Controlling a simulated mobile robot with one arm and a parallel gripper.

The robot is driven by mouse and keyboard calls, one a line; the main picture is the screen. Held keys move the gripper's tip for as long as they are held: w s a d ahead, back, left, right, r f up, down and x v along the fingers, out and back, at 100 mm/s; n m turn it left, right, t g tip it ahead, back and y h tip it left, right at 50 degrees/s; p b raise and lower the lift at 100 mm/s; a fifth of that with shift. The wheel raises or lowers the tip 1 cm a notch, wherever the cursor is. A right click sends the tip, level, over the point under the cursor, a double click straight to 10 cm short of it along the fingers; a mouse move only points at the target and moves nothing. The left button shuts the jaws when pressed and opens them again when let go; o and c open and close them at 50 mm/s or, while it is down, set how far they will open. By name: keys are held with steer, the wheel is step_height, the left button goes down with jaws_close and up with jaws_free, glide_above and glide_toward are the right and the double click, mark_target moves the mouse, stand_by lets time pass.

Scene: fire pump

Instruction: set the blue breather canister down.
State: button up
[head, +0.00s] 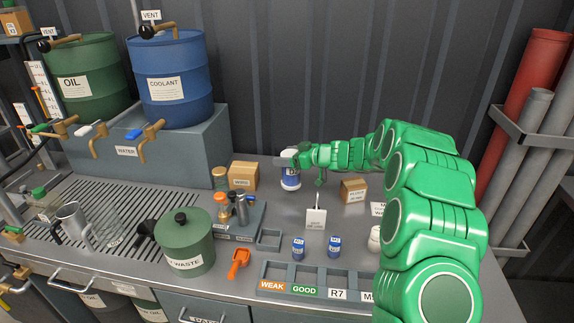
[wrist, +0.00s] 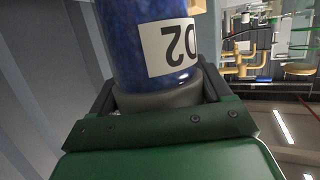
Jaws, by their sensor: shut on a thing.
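The blue breather canister (head: 290,178) with a white top and white label is near the back of the bench in the head view. My gripper (head: 290,160) is at its upper part, at the end of my green arm. In the wrist view the canister (wrist: 150,45) is blue with a white label reading "D2", and my gripper (wrist: 165,100) is shut around its grey end. Whether its base touches the bench is hard to tell. Two small blue canisters with labels, one on the left (head: 298,248) and one on the right (head: 334,246), stand upright farther forward.
A cardboard box (head: 243,176) stands left of the held canister, and another box (head: 353,191) to its right. A white sign (head: 316,219) stands in front. A divided grey tray (head: 325,277) lies at the front edge. A green waste pot (head: 184,245) stands left.

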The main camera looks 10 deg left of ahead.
steer(key=shift+w+a+f, duration=0.1)
steer(key=shift+w+f, duration=0.05)
steer(key=shift+f, duration=0.75)
steer(key=shift+w+f, duration=0.1)
steer(key=shift+f, duration=0.8)
steer(key=shift+f, duration=0.1)
steer(key=o, duration=1.6)
steer(key=v, duration=1.2)
steer(key=shift+w, duration=0.1)
